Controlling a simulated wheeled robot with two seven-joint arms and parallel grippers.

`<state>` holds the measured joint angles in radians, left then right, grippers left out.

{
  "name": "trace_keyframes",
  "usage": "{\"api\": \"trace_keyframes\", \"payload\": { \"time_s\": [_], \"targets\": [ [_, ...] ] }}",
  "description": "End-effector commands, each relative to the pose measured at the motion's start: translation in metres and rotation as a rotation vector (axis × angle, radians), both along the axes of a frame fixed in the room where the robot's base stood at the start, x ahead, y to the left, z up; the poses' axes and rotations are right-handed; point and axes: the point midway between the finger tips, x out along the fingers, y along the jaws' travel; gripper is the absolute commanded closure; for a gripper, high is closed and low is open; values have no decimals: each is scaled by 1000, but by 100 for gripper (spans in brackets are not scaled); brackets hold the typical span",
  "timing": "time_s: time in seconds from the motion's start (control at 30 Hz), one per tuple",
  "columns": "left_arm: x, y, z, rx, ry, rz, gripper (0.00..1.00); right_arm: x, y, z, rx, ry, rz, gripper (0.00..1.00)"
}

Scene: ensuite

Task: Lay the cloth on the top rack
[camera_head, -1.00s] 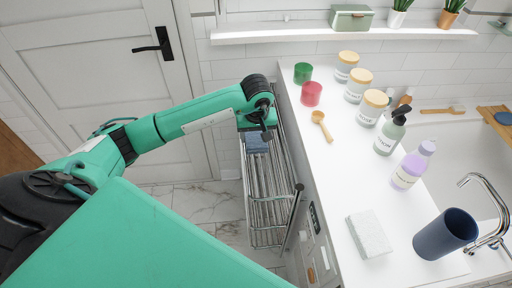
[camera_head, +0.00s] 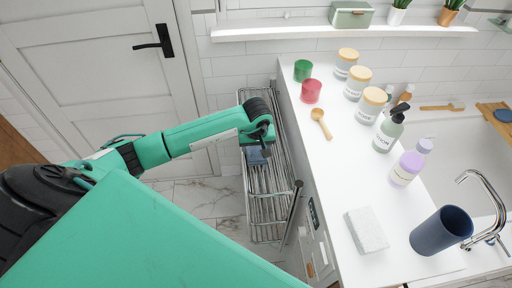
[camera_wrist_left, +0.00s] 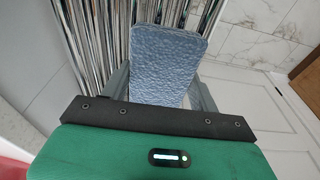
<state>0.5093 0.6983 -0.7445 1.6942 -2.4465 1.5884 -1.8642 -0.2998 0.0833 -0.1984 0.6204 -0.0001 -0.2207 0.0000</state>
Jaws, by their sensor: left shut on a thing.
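The blue cloth (camera_wrist_left: 165,62) is a folded, textured block between the fingers of my left gripper in the left wrist view. In the head view the cloth (camera_head: 257,156) shows just below the left gripper (camera_head: 262,146), over the metal rack. The left gripper is shut on the cloth. The top rack (camera_head: 268,186) is a set of chrome bars between the door wall and the counter. I cannot tell whether the cloth touches the bars. My right gripper is in neither view.
The white counter (camera_head: 335,165) beside the rack holds cups, jars, bottles, a wooden scoop (camera_head: 321,122), a white block (camera_head: 366,230) and a dark blue cup (camera_head: 441,231). A white door (camera_head: 100,70) stands behind my left arm. The near part of the rack is bare.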

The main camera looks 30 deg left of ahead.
Motion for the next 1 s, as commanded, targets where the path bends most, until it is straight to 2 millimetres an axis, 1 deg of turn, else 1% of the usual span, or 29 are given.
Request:
{"api": "trace_keyframes", "payload": {
  "time_s": [0.03,0.1,0.13,0.4,0.53,0.57,0.67,0.9,1.0],
  "targets": [
    [0,0,-1,0,0,0,35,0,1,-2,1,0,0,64],
    [0,0,-1,0,0,0,21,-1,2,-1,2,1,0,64],
    [0,0,-1,0,0,0,17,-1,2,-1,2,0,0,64],
    [0,0,0,-1,1,0,17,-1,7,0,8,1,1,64],
    [0,0,5,-1,1,1,17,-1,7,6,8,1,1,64],
    [0,0,7,0,-3,0,17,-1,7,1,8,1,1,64],
    [-1,-1,24,1,-6,0,17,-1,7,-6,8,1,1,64],
    [-8,-7,77,1,-6,-2,17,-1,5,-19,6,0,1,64],
    [-10,-8,94,0,-5,-1,17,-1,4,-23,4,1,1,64]
  ]
}}
